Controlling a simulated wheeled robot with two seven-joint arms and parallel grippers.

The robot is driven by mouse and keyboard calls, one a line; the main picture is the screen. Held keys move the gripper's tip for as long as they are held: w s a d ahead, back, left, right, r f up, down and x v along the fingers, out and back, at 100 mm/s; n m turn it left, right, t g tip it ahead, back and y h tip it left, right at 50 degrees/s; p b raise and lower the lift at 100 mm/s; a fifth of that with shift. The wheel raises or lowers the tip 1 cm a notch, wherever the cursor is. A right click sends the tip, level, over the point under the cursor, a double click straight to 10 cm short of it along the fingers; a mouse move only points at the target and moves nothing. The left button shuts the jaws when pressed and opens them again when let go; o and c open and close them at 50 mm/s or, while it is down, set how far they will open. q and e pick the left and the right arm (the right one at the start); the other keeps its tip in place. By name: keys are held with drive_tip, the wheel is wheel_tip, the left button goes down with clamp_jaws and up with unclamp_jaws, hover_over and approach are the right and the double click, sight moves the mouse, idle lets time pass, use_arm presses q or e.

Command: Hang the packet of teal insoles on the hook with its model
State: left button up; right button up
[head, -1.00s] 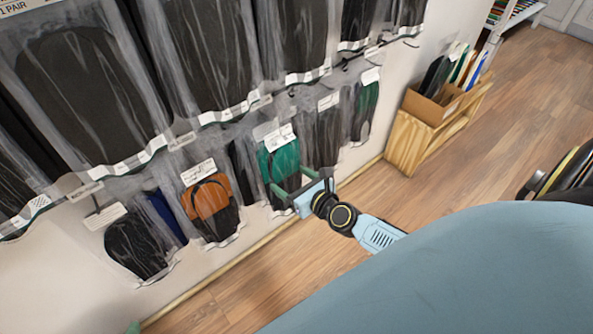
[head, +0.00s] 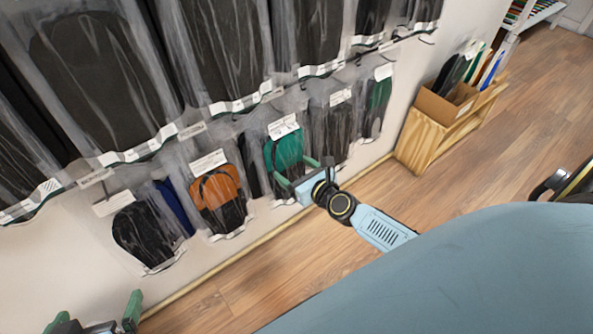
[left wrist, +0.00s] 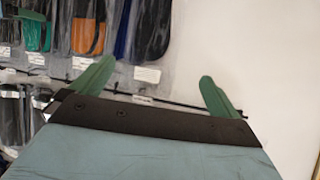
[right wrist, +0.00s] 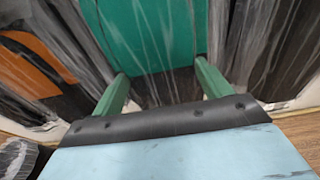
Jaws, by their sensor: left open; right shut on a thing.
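The packet of teal insoles (head: 287,152) is in the lower row of packets on the wall, with a white label at its top. My right gripper (head: 297,184) is at its lower part and shut on it. In the right wrist view the teal packet (right wrist: 155,35) fills the space between and beyond the fingers (right wrist: 160,85). Whether its top is on a hook cannot be made out. My left gripper (head: 97,318) is open and empty at the bottom left of the head view. It also shows in the left wrist view (left wrist: 155,85), facing the wall.
An orange and black packet (head: 217,190) hangs left of the teal one, and dark packets (head: 330,130) hang to its right. Large dark packets (head: 225,50) hang above. A wooden shelf with a box (head: 440,125) stands at the right. The floor below is clear.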

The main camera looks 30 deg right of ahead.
use_arm(q)
drive_tip(key=shift+w+d+r+t+h, duration=0.15)
drive_tip(key=shift+w+r+t, duration=0.2)
drive_tip(key=shift+r, duration=0.15)
drive_tip(key=shift+w+d+r+t+h, duration=0.15)
drive_tip(key=shift+w+r+t, duration=0.1)
drive_tip(key=shift+w+r, duration=0.15)
use_arm(e)
drive_tip(key=shift+w+f, duration=0.15)
drive_tip(key=shift+w, duration=0.05)
use_arm(q)
drive_tip(key=shift+r, duration=0.1)
drive_tip(key=shift+s+f+b, duration=0.1)
drive_tip(key=shift+f+b, duration=0.15)
drive_tip(key=shift+b, duration=0.1)
use_arm(e)
drive_tip(key=shift+f, duration=0.1)
drive_tip(key=o, duration=1.1)
drive_tip(key=shift+c, duration=0.2)
